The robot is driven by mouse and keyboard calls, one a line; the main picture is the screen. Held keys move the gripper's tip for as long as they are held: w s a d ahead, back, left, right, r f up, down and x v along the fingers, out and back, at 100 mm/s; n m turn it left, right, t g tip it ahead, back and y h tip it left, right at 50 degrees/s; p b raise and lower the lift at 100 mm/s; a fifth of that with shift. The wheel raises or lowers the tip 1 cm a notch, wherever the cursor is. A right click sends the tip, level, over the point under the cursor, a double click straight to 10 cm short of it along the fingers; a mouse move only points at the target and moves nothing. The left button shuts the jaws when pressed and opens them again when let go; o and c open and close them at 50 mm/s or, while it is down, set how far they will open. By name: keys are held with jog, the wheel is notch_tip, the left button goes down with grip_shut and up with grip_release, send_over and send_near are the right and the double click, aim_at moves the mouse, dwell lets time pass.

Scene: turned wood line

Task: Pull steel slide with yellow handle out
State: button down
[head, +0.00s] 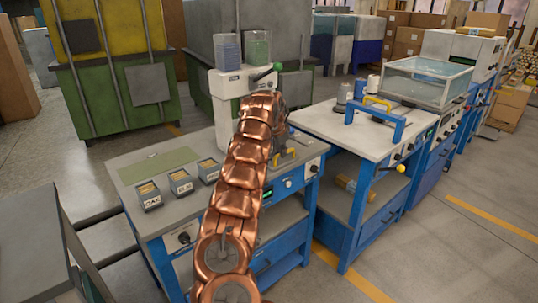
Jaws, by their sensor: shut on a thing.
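Small labelled trays (181,183) stand on the near bench (130,170). A second bench (318,121) with a blue frame (378,128) stands right. Floor at the lower right is clear.

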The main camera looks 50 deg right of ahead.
jog(key=shift+s+f, duration=0.2)
jog(key=shift+s, duration=0.05)
jog(key=c, duration=1.2)
grip_release()
jog(key=shift+r, duration=0.15)
jog(key=shift+a, duration=0.1)
jog(key=shift+a+r, duration=0.2)
jog(key=shift+r, duration=0.4)
jog(key=v, duration=1)
jog(key=shift+s+a+r, duration=0.1)
jog(key=shift+a+r, duration=0.05)
jog(key=shift+r, duration=0.15)
